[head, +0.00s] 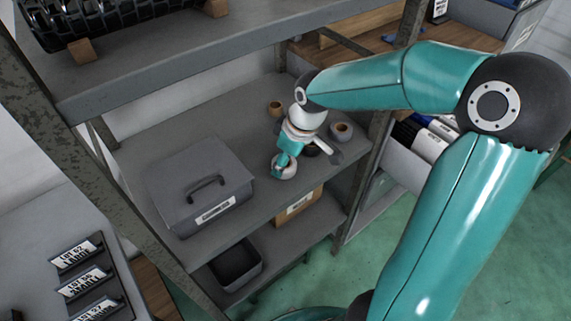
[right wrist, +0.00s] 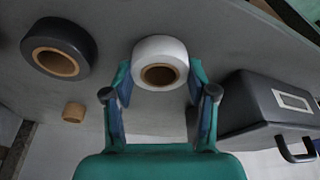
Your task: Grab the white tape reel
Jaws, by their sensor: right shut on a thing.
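The white tape reel (head: 284,171) is on the grey middle shelf near its front edge, to the right of the lidded grey box. My right gripper (head: 286,158) reaches down over it, and the arm comes in from the right. In the right wrist view the reel (right wrist: 160,48), with its brown core, sits between the two fingertips of the right gripper (right wrist: 160,78), which is shut on it. I cannot tell whether the reel touches the shelf. My left gripper is not in view.
A dark grey tape reel (right wrist: 60,48) and a small brown cylinder (right wrist: 74,112) lie beside it on the shelf. The grey box (head: 200,185) has a raised handle. Shelf posts (head: 358,190) and an upper shelf (head: 170,62) bound the space.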

